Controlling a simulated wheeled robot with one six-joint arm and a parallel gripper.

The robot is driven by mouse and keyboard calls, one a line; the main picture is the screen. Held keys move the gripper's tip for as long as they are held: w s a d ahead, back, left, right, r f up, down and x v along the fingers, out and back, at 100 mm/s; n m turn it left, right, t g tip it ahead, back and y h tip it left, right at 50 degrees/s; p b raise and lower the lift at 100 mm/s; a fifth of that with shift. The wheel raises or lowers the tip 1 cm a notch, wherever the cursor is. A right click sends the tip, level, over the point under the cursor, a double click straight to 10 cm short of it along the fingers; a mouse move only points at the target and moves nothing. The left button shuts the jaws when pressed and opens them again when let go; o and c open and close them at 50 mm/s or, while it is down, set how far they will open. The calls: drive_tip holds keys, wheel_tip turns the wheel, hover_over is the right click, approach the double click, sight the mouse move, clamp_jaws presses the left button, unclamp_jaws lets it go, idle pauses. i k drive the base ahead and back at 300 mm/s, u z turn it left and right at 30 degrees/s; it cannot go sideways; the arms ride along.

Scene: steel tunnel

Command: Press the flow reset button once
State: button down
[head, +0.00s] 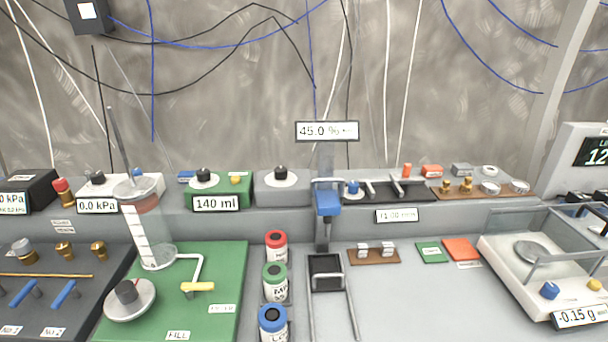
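A green box (233,188) stands on the raised ledge at the back, with a display reading 140 ml (217,204) on its front. On its top are a black knob on a white dial (204,178) and a small yellow button (235,180). No label naming a flow reset button is readable, so I cannot tell for sure that this yellow button is it. Nothing touches the yellow button in view. My gripper is not in view.
A clear cylinder (148,225) with a thin rod stands on the green board (225,280) in front of the box. A grey box with a knob (281,188) is just right of it. Red, green and blue labelled bottles (275,282) stand front centre. A glass-walled balance (545,270) is at right.

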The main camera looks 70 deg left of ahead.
sight(236, 180)
drive_tip(key=z, duration=0.05)
drive_tip(key=k, duration=1.2)
drive_tip(key=u, duration=2)
drive_tip(key=i, duration=1)
